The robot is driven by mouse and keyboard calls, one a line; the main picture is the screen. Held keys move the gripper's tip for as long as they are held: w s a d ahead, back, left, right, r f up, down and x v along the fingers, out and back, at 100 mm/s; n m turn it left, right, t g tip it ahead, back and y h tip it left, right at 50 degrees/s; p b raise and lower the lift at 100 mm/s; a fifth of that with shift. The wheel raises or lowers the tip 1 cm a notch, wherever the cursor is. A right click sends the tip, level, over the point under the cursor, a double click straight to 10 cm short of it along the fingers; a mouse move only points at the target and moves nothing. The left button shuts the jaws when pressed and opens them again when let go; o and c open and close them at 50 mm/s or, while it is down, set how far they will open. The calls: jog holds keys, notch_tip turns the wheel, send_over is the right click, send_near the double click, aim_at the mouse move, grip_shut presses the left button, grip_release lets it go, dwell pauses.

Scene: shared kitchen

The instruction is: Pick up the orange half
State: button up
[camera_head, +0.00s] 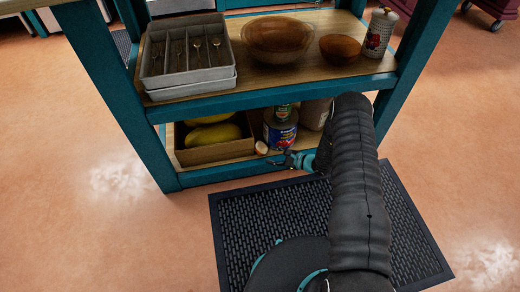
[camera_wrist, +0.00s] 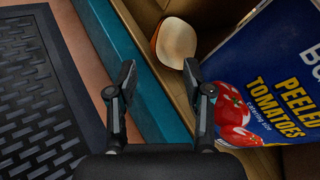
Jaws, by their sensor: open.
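The orange half (camera_wrist: 175,42), pale on its face with an orange side, lies on the lower shelf in the wrist view, near the shelf's front edge. In the head view it is a small pale and orange shape (camera_head: 261,148) beside the cardboard box. My gripper (camera_wrist: 160,78) is open and empty, with its fingers pointing toward the orange half and apart from it. In the head view my gripper (camera_head: 279,160) is at the lower shelf's front edge, just right of the orange half.
A blue peeled tomatoes can (camera_head: 280,134) stands close to the orange half, right of my fingers in the wrist view. A cardboard box (camera_head: 216,154) with yellow fruit is to its left. The upper shelf (camera_head: 290,77) is overhead. A black mat (camera_head: 262,221) lies on the floor.

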aim_at(263, 153)
jog(key=shift+x, duration=2.7)
jog(key=shift+a+r, duration=0.1)
jog(key=shift+r, duration=0.05)
grip_shut()
